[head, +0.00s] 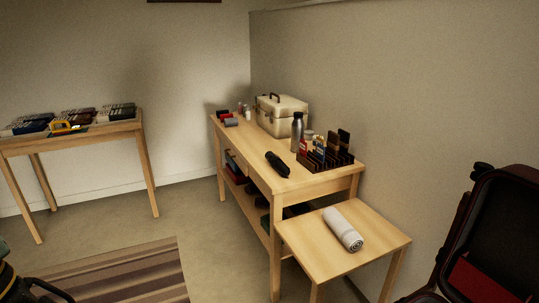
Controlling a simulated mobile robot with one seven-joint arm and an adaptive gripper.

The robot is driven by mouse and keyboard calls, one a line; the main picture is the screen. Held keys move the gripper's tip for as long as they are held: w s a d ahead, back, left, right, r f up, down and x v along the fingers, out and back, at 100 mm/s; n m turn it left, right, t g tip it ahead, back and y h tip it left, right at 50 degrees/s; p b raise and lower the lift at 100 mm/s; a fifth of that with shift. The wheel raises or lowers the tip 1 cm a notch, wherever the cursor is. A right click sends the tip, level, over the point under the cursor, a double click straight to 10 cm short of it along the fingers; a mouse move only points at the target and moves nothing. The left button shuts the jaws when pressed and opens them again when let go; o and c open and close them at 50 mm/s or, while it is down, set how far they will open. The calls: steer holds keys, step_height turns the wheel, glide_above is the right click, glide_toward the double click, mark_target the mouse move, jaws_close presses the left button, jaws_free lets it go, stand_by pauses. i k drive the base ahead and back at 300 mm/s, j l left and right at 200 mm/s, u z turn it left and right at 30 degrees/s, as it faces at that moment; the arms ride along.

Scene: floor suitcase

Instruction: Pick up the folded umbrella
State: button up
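The folded umbrella looks to be the short black item (277,164) lying on the top of the long wooden table (240,150), near its front edge. It lies on its side at a slant, with clear tabletop around it. My gripper is not clearly seen in the head view, so its relation to the umbrella does not show.
Behind the umbrella stand a metal bottle (297,132), a dark slotted rack (325,160) and a cream case (282,117). A lower table (290,225) holds a rolled towel (342,229). An open suitcase (490,240) is at right. Floor in front is mostly clear.

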mark_target(276, 163)
steer(key=i+j+z, duration=0.1)
steer(key=i+j, duration=0.2)
steer(key=i+j+z, duration=0.15)
steer(key=i+j, duration=0.15)
steer(key=i+j+z, duration=0.1)
steer(key=i+j, duration=0.15)
steer(key=j, duration=0.25)
steer(key=i+j+z, duration=0.15)
steer(key=j, duration=0.3)
steer(key=i+j+z, duration=0.1)
steer(key=i+j, duration=0.25)
steer(key=i+j+z, duration=0.15)
steer(key=j, duration=0.4)
steer(key=i+j+z, duration=0.1)
steer(key=i+j, duration=0.15)
steer(key=j, duration=0.25)
steer(key=i+j+z, duration=0.15)
steer(key=j, duration=0.35)
